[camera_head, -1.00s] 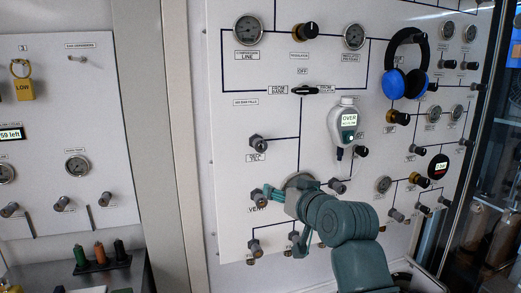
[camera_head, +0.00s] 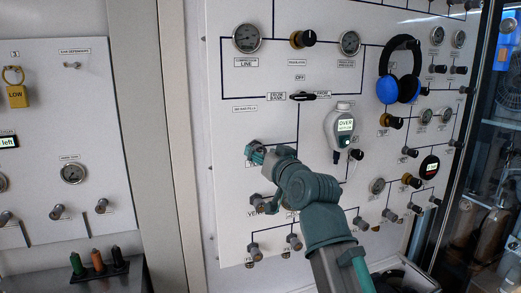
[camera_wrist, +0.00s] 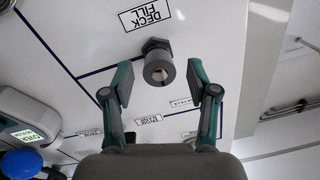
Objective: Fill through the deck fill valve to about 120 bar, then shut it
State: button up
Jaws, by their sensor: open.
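The deck fill valve (camera_wrist: 158,66) is a dark grey round knob on a hex base beside its DECK FILL label (camera_wrist: 146,13) in the wrist view. My gripper (camera_wrist: 160,80) is open, one finger to each side of the knob, with visible gaps and nothing held. In the head view my gripper (camera_head: 258,154) is at the panel's left middle and hides most of that valve. Two round gauges, the compression line gauge (camera_head: 246,38) and another gauge (camera_head: 349,43), are at the panel's top; their readings are too small to tell.
A white hanging device with a lit display (camera_head: 344,125) reads OVER on its top line. Blue headphones (camera_head: 400,70) hang to its right. The vent valve (camera_head: 257,203) and more knobs are below my gripper.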

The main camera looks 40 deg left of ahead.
jog(key=shift+x, duration=0.75)
jog(key=shift+c, duration=0.3)
grip_shut()
jog(key=n+b, duration=0.4)
jog(key=shift+f+b, duration=0.15)
jog(key=shift+b, duration=0.15)
jog(key=n+b, duration=0.3)
jog(key=n, duration=0.3)
jog(key=shift+h, duration=0.3)
jog(key=shift+n+b, duration=0.3)
